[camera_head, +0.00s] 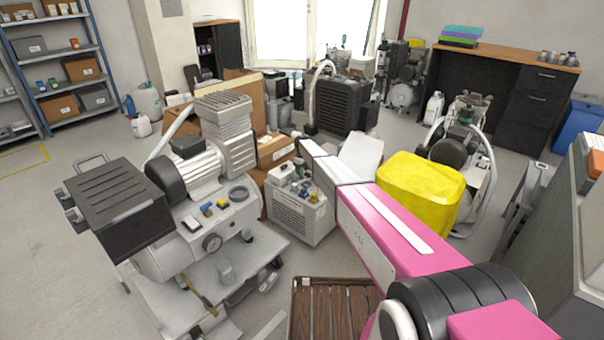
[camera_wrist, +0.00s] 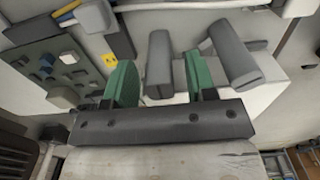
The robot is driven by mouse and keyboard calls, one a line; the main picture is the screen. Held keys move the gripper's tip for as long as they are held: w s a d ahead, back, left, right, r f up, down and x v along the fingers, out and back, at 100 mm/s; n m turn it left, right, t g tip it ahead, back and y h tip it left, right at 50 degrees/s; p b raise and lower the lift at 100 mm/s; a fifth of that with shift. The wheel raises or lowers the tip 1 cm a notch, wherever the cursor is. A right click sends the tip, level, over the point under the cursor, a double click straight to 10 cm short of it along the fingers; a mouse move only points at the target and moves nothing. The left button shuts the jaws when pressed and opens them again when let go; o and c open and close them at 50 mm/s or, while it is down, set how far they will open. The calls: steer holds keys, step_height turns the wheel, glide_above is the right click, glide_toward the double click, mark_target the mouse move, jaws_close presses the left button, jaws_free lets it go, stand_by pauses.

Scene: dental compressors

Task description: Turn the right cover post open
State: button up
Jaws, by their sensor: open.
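In the wrist view my gripper (camera_wrist: 158,75) is open, with its two green finger pads apart. One grey post-like piece (camera_wrist: 159,62) shows between the pads, beyond them. A second, slanted grey piece (camera_wrist: 238,55) is at the right, beside the right pad. These look like cover posts, but I cannot tell whether either pad touches them. Both appear over a pale housing (camera_wrist: 270,100). In the head view my pink arm reaches toward the middle of the room; my gripper and the posts cannot be made out there.
A large compressor (camera_head: 208,168) with a gauge stands at left in the head view, beside a small white unit (camera_head: 298,218). A yellow container (camera_head: 420,188) is right of my arm. A wooden slatted crate (camera_head: 335,312) is in front. A panel with small blocks (camera_wrist: 62,72) is at left in the wrist view.

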steer(key=shift+f, duration=0.85)
steer(key=c, duration=0.9)
steer(key=shift+m, duration=0.4)
steer(key=m, duration=0.4)
steer(key=shift+m, duration=0.3)
steer(key=m, duration=0.5)
steer(key=shift+m, duration=0.3)
